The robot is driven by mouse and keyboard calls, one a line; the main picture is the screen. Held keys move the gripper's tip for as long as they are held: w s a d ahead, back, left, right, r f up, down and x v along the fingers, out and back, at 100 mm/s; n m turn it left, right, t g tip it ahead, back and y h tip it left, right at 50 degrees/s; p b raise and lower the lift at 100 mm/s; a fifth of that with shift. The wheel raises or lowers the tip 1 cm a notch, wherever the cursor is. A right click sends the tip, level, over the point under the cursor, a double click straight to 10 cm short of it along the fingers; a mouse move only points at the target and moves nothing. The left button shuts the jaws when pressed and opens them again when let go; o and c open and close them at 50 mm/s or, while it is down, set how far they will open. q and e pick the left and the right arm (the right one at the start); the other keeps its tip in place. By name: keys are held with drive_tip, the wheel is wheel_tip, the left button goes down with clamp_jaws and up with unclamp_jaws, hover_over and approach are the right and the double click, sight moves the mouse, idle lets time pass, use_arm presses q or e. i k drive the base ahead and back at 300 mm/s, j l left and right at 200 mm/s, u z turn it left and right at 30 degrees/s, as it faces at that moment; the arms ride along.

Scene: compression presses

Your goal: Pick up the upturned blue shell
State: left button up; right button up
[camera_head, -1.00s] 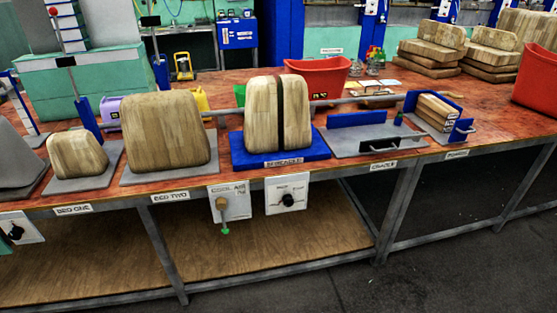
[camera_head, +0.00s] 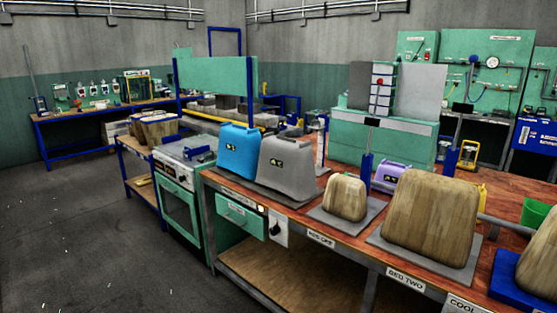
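A blue shell (camera_head: 239,151) stands at the left end of the workbench, on or beside a grey plate; its lower part is partly hidden by a grey shell (camera_head: 286,161) close on its right. It has a small dark label on its front and handle-like shapes at the top. I cannot tell for sure whether it is upturned. Neither of my grippers is in view.
Wooden forms stand on bed one (camera_head: 345,198) and bed two (camera_head: 430,217). A purple shell (camera_head: 389,175) lies behind them. A green oven (camera_head: 182,207) stands left of the workbench. The grey floor (camera_head: 75,230) at the left is clear.

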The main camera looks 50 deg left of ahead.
sight(239, 147)
drive_tip(key=u, duration=2)
drive_tip(key=i+j, duration=0.25)
drive_tip(key=i, duration=0.2)
drive_tip(key=i+j, duration=0.25)
drive_tip(key=i, duration=0.2)
drive_tip(key=i+j, duration=0.25)
drive_tip(key=i, duration=0.2)
